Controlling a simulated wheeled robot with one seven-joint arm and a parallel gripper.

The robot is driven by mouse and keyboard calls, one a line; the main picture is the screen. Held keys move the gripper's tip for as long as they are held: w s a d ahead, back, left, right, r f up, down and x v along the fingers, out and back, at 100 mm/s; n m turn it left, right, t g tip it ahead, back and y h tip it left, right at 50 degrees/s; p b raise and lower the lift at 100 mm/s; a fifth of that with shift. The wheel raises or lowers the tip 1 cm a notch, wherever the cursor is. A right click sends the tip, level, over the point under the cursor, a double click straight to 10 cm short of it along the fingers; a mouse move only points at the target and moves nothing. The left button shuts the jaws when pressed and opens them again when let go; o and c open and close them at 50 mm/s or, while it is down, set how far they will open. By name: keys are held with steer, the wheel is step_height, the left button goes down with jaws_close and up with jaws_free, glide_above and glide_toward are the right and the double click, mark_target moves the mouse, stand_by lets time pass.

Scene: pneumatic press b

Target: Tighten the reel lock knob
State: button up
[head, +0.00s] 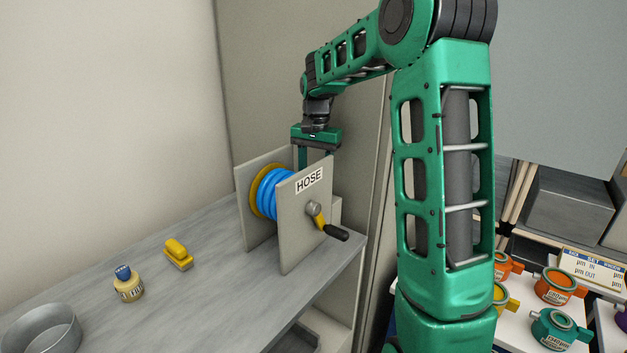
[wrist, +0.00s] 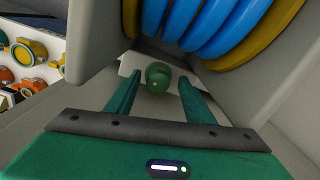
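The hose reel (head: 270,192) holds blue hose between yellow flanges and stands on the grey bench between two upright panels. A round green knob (wrist: 158,78), which looks like the reel lock knob, sits low beside the hose in the wrist view. It is hidden in the head view. My gripper (head: 316,158) points down at the back of the reel, its tips partly behind the HOSE panel. In the wrist view my gripper (wrist: 160,84) is open, with a finger on each side of the knob and gaps showing. I cannot tell how far the tips are from it in depth.
The HOSE panel (head: 306,205) carries a crank with a black handle (head: 335,232). A yellow block-like tool (head: 177,253) and a small blue-capped bottle (head: 128,284) stand on the bench (head: 215,290). A round metal dish (head: 42,330) is at the lower left. Reel panels flank my gripper closely.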

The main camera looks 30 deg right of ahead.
step_height(320, 180, up, 11)
steer(key=shift+f, duration=0.15)
stand_by(0.6)
stand_by(0.4)
